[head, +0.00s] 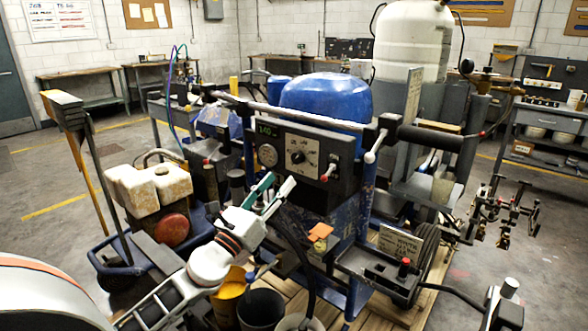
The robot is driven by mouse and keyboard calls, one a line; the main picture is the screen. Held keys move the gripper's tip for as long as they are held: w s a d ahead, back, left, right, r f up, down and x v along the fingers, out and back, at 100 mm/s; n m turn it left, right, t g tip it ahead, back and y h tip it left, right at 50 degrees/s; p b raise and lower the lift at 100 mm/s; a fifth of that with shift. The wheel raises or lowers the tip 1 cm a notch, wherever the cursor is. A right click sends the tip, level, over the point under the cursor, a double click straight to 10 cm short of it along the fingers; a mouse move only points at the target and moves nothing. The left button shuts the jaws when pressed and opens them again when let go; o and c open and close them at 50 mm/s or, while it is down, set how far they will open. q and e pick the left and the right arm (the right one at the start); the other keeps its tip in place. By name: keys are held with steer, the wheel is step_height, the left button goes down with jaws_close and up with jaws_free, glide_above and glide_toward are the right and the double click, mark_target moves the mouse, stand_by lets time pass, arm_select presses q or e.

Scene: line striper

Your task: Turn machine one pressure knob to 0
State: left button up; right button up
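The line striper (315,200) stands in the middle on wooden boards, with a blue tank on top. Its dark control panel (290,155) faces me. The panel bears a small lit green display (268,131), too small to read surely, a round gauge (267,156) at left, and a pale dial plate with a dark knob (298,157) at its centre. The knob's exact setting cannot be read. My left gripper (281,179) comes up from the lower left, just below the panel. Its two fingers are spread and hold nothing; they look apart from the knob. My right gripper is out of view.
A handlebar (380,137) crosses above the panel. A pale engine (148,188) stands at left. A dark bucket (261,308) and yellow container (228,298) stand below my arm. Open floor lies at far left.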

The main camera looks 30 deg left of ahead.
mark_target(296, 161)
arm_select(q)
steer(key=x, duration=0.1)
steer(key=p+x, duration=0.1)
steer(key=x, duration=0.1)
steer(key=shift+w+r, duration=0.15)
steer(key=shift+r, duration=0.35)
steer(key=x, duration=0.3)
steer(key=shift+w+f+p, duration=0.1)
steer(key=shift+f+p, duration=0.05)
steer(key=shift+p, duration=0.25)
steer(key=shift+w, duration=0.4)
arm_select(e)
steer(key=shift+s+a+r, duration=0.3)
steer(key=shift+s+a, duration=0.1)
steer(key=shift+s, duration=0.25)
arm_select(q)
steer(key=c, duration=1.1)
steer(key=shift+c, duration=0.2)
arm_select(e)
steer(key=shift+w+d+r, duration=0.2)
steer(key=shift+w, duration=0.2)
